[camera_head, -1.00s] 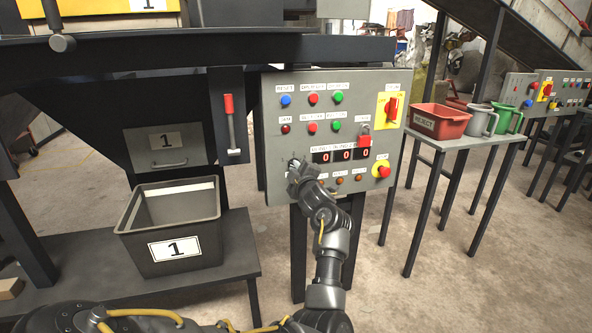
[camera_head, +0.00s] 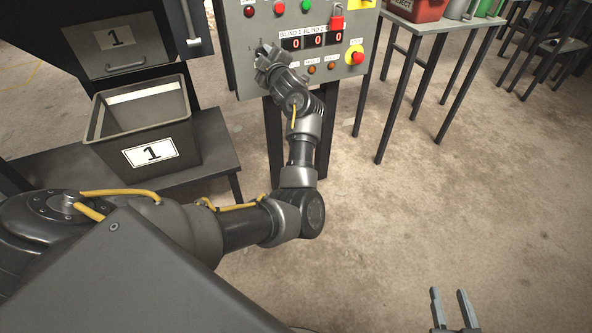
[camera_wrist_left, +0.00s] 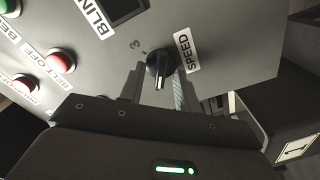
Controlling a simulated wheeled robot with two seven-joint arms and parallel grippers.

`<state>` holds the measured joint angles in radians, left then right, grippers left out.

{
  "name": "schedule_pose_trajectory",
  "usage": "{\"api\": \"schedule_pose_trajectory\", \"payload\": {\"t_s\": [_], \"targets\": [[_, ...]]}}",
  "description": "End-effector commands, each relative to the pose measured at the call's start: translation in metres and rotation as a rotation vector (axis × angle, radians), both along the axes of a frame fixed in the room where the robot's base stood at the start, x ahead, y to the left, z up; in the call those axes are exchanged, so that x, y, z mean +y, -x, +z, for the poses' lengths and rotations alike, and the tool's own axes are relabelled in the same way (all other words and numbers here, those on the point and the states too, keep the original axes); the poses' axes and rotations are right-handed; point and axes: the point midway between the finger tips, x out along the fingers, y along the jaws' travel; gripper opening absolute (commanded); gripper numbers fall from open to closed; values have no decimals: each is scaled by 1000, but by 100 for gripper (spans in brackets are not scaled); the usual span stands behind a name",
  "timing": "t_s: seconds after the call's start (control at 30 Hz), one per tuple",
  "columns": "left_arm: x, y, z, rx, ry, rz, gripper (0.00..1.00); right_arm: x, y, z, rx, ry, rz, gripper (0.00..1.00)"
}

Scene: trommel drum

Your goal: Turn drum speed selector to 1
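The drum speed selector is a black knob (camera_wrist_left: 158,66) on the grey control panel (camera_head: 240,70), beside a "SPEED" label (camera_wrist_left: 187,53). A numeral 3 is readable near it in the left wrist view; other numerals are hidden or unclear. A pale mark on the knob's grip points toward the bottom of that view. My left gripper (camera_head: 265,52) is at the panel's lower left and covers the knob in the head view. In the wrist view its fingers stand on either side of the knob with slight gaps. My right gripper (camera_head: 453,298) is open and empty, low over the floor.
The panel carries several buttons, red digit displays (camera_head: 317,40) reading 0 and a red stop button on yellow (camera_head: 355,56). A grey bin (camera_head: 182,140) marked 1 stands on a dark bench at left. A table (camera_head: 432,25) with a red bin is at right. Floor between is clear.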

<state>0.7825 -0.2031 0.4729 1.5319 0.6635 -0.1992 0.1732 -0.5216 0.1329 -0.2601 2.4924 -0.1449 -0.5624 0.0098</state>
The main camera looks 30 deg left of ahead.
Motion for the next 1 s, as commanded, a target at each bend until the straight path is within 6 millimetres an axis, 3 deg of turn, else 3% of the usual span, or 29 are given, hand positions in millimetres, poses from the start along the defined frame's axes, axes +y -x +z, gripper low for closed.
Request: {"api": "schedule_pose_trajectory", "payload": {"t_s": [0.23, 0.53, 1.0], "targets": [[0, -1, 2, 348, -242, 1, 33, 0, 0, 8, 1, 1, -1, 36], [-2, -2, 0, 776, -541, 2, 33, 0, 0, -5, 1, 0, -1, 36], [-90, 57, 3, 760, -526, -3, 33, 0, 0, 21, 1, 0, -1, 36]]}}
